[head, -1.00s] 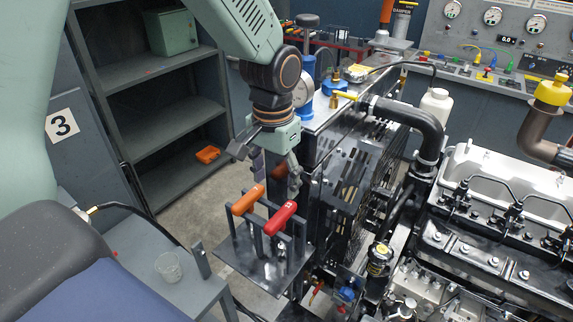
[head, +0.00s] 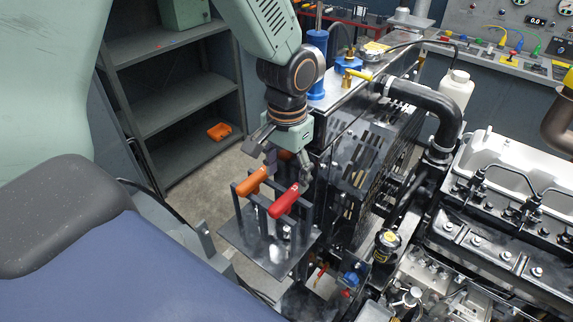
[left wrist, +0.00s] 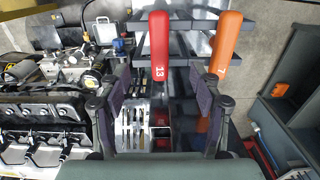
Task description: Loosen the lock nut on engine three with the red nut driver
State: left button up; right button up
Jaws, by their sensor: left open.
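The red nut driver (head: 285,201) hangs handle-up in a dark rack (head: 240,215) beside the engine, right of an orange-handled driver (head: 251,181). In the left wrist view the red handle (left wrist: 159,45) is marked 13, and the orange handle (left wrist: 226,43) stands to its right. My left gripper (head: 287,166) is open just behind and above the handles. Its two fingers (left wrist: 162,105) show spread apart in the wrist view, with neither handle gripped. The engine (head: 510,215) stands at the right. I cannot make out the lock nut. My right gripper is not in view.
A black slotted guard (head: 370,160) and a black hose (head: 425,105) stand right of the rack. A grey shelf (head: 175,100) with an orange item (head: 219,131) is at the back left. A gauge panel (head: 500,30) is at the back right. Open floor lies between shelf and rack.

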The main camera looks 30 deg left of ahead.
aim_at(285, 197)
pick_arm(q)
jog(key=shift+d+f+b, duration=0.1)
jog(key=shift+f+b, duration=0.3)
jog(key=shift+f, duration=0.4)
jog(key=shift+s+f, duration=0.1)
jog(key=shift+f, duration=0.15)
jog(key=shift+s+f+b, duration=0.25)
jog(key=shift+f+b, duration=0.25)
jog(key=shift+f, duration=0.4)
jog(key=shift+w+f+b, duration=0.2)
jog(key=shift+f+b, duration=0.25)
jog(key=shift+f, duration=0.3)
jog(key=shift+w+f, duration=0.1)
jog(key=shift+f, duration=0.35)
jog(key=shift+s, duration=0.3)
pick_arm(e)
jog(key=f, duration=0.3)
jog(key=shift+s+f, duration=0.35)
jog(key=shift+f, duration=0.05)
